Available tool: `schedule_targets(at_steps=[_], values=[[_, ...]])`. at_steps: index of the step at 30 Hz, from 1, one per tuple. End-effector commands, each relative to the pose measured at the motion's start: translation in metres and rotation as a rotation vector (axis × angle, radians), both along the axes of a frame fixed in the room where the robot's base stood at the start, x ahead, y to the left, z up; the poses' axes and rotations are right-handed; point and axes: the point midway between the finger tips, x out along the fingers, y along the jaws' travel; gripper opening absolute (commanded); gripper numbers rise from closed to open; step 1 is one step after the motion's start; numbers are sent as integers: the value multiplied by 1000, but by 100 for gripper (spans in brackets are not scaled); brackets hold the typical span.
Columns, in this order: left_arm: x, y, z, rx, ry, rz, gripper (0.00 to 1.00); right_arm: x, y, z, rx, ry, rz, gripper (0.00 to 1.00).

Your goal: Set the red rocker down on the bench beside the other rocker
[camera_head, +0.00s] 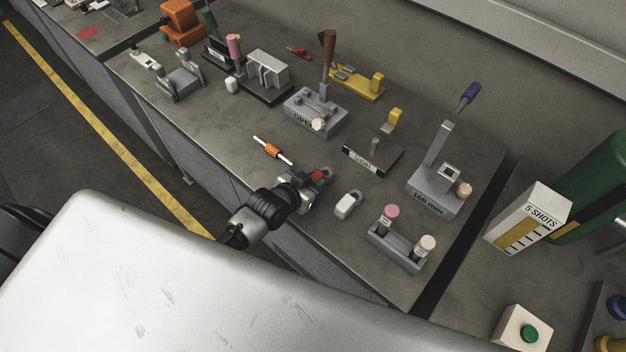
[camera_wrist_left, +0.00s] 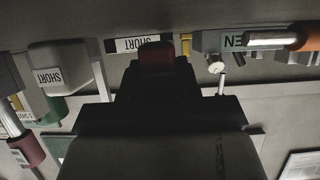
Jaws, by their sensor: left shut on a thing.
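My left gripper (camera_head: 314,182) is shut on the red rocker (camera_head: 319,175), over the front part of the bench (camera_head: 225,132). Only a small red part of the rocker shows; the fingers hide the rest. It also shows as a dark red block at the finger ends in the left wrist view (camera_wrist_left: 156,58). Whether it touches the bench I cannot tell. An orange piece with pale pin ends (camera_head: 272,150), likely the other rocker, lies on the bench up and left of the gripper, apart from it. My right gripper is not in view.
A pale block (camera_head: 345,206) lies just right of the gripper. A grey holder (camera_head: 392,247) with two capped pins stands further right. Behind are a grey lever fixture (camera_head: 312,115) and a dark plate (camera_head: 361,160). Bare bench lies left of the orange piece.

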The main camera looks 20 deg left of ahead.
Motion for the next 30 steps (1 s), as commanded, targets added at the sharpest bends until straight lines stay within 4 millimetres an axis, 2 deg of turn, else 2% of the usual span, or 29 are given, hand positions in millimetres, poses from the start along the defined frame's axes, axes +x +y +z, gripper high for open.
schedule_targets(at_steps=[26,27,30], values=[[0,0,-12,0,0,0,0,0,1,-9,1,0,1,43],[0,0,-12,0,-1,0,33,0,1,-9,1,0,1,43],[0,0,-11,0,0,0,48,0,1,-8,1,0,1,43]])
